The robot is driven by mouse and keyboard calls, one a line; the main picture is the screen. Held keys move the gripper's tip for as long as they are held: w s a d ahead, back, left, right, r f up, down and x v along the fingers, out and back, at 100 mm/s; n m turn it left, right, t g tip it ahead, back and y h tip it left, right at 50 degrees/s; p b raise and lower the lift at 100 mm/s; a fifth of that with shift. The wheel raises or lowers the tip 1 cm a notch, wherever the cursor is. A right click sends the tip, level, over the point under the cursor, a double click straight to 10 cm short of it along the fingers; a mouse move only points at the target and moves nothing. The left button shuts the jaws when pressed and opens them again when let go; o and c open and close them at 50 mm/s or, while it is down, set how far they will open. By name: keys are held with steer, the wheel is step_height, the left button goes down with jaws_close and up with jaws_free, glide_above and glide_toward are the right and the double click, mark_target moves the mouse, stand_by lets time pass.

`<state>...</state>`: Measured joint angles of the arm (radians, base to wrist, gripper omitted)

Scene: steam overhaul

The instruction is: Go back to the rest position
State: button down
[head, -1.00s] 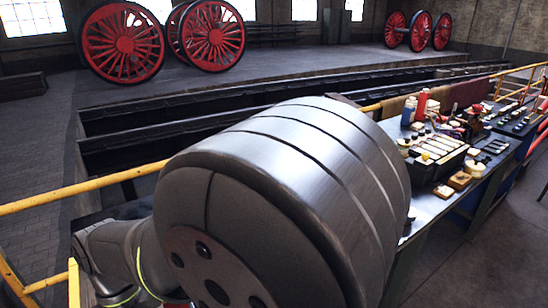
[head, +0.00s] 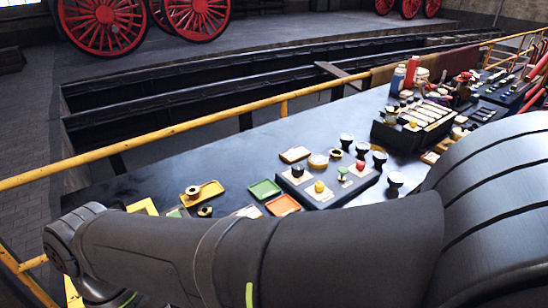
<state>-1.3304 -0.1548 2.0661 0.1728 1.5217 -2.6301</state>
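My arm crosses the front of the head view, with a large grey link at the right and a slimmer one reaching left to a joint low at the left edge. My gripper is not in view, so I cannot see whether it holds anything. The long dark workbench (head: 240,150) lies behind the arm. On it are a yellow tray (head: 211,190) with small dark-and-cream parts, a green tray (head: 264,189), an orange tray (head: 283,205) and a dark block (head: 330,190) with coloured knobs. The arm hides the bench's near edge.
A yellow railing (head: 190,124) runs along the bench's far side, with dark pits (head: 200,90) beyond. A dark rack (head: 415,125) of pale bars, a blue bottle (head: 398,78) and a red bottle (head: 411,72) stand farther right. The bench's left part is mostly clear.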

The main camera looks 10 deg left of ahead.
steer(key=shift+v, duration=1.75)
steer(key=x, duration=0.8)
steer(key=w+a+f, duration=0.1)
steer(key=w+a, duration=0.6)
